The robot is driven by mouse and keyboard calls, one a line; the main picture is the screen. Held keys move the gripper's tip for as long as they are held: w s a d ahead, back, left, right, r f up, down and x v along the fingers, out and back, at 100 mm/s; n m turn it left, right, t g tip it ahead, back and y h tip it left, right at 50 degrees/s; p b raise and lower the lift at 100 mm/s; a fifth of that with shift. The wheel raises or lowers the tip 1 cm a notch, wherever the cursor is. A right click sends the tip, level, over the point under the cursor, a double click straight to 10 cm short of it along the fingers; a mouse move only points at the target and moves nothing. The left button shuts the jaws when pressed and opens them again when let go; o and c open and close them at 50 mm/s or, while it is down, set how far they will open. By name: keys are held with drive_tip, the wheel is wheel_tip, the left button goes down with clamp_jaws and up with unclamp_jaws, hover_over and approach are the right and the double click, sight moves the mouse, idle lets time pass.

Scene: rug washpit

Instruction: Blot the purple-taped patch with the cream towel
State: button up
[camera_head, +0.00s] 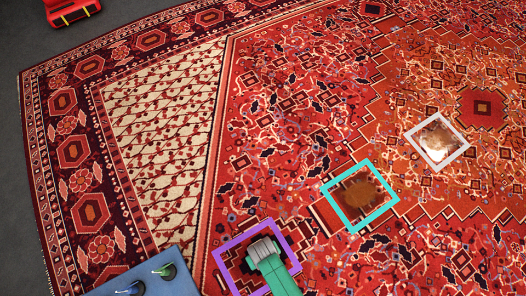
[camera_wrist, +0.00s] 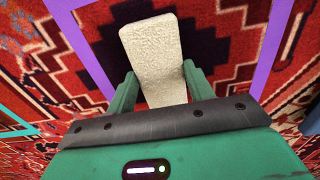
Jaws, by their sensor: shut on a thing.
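The purple-taped patch (camera_head: 223,272) is a square outline of tape on the red rug, at the bottom middle of the head view. Its purple strips also show on both sides of the wrist view (camera_wrist: 274,48). My gripper (camera_wrist: 161,90) is shut on the cream towel (camera_wrist: 152,50), a folded pale block that extends past the fingers. In the head view my gripper (camera_head: 264,252) is over the inside of the purple square and hides much of it. I cannot tell whether the towel touches the rug.
A teal-taped square (camera_head: 378,212) with a brown stain lies to the right. A white-taped square (camera_head: 452,157) with a shiny wet patch lies farther right. A blue surface (camera_head: 180,285) with small bottles is at the lower left. A red object (camera_head: 72,10) stands at the upper left.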

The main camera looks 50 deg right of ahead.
wheel_tip(320, 180, up, 7)
drive_tip(key=p, duration=0.6)
drive_tip(key=shift+f, duration=0.15)
drive_tip(key=shift+w+f, duration=0.1)
drive_tip(key=shift+f, duration=0.05)
